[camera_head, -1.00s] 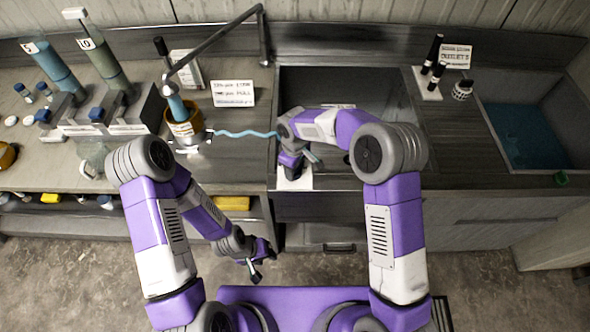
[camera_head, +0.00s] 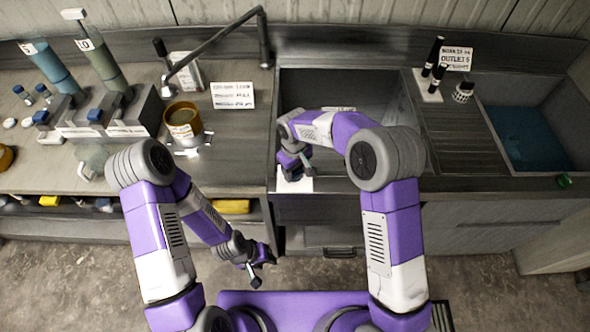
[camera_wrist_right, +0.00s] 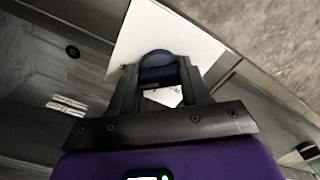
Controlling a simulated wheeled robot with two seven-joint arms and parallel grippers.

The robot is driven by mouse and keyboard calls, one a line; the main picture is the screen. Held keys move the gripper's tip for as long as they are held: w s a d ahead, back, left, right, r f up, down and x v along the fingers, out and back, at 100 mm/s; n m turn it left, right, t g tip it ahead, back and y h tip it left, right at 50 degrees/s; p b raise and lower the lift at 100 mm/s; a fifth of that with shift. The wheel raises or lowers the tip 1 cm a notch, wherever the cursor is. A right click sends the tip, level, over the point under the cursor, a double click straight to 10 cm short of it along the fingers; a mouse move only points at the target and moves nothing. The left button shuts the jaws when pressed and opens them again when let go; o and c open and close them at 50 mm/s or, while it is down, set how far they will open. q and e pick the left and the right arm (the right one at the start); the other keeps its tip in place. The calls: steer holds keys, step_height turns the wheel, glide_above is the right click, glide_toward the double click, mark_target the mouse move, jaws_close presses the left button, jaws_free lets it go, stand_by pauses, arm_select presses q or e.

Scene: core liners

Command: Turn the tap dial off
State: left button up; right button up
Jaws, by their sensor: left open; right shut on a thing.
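The tap (camera_head: 216,42) is a dark bent spout at the back of the counter, its end above a yellow-brown vessel (camera_head: 184,124). No stream shows between them. The dial (camera_wrist_right: 157,66) is a dark blue round knob on a white plate (camera_wrist_right: 165,30), seen in the right wrist view. My right gripper (camera_wrist_right: 158,82) is shut on it; in the head view this gripper (camera_head: 300,165) is at the sink's front edge and hides the dial. My left gripper (camera_head: 254,275) is open and empty, low in front of the counter.
A sink basin (camera_head: 390,95) lies behind my right gripper. A blue-filled basin (camera_head: 530,140) is at the right. Tall cylinders (camera_head: 103,62) stand at the left. A sign (camera_head: 233,95) stands beside the vessel.

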steer(key=o, duration=1.1)
steer(key=shift+w+a, duration=0.1)
steer(key=shift+a, duration=0.05)
steer(key=shift+c, duration=0.2)
step_height(320, 180, up, 8)
steer(key=shift+f+p, duration=0.2)
steer(key=shift+p, duration=0.15)
steer(key=shift+f, duration=0.1)
